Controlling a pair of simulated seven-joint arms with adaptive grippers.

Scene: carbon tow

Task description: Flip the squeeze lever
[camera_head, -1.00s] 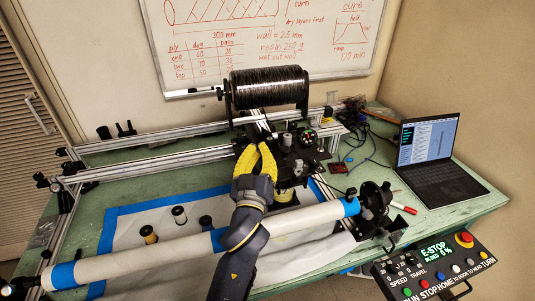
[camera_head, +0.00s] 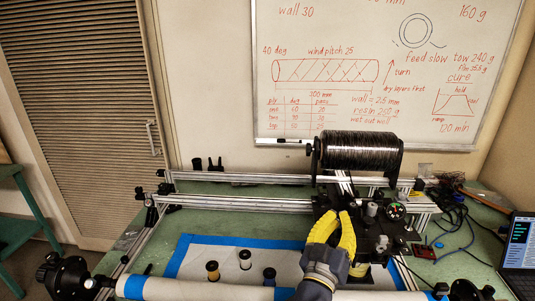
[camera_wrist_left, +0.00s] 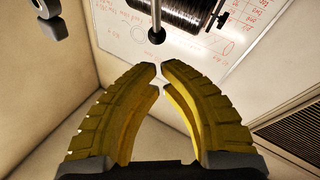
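My left gripper (camera_head: 334,213) has yellow ribbed fingers and points up at the left side of the dark carriage (camera_head: 372,226) below the fibre spool. Its fingers stand apart with a narrow gap between the tips and nothing between them. In the left wrist view the fingertips (camera_wrist_left: 160,66) come close together. Just beyond them is a thin rod with a dark ball end (camera_wrist_left: 157,36), apart from the tips. It may be the squeeze lever; I cannot tell for sure. No lever is clearly made out on the carriage in the head view. My right gripper is not in view.
The black tow spool (camera_head: 360,151) sits above the carriage. Aluminium rails (camera_head: 235,204) run across the green bench. A pale mandrel (camera_head: 200,289) lies in front. Several small bobbins (camera_head: 245,259) stand on the blue-edged sheet. A laptop (camera_head: 518,255) is at the right edge.

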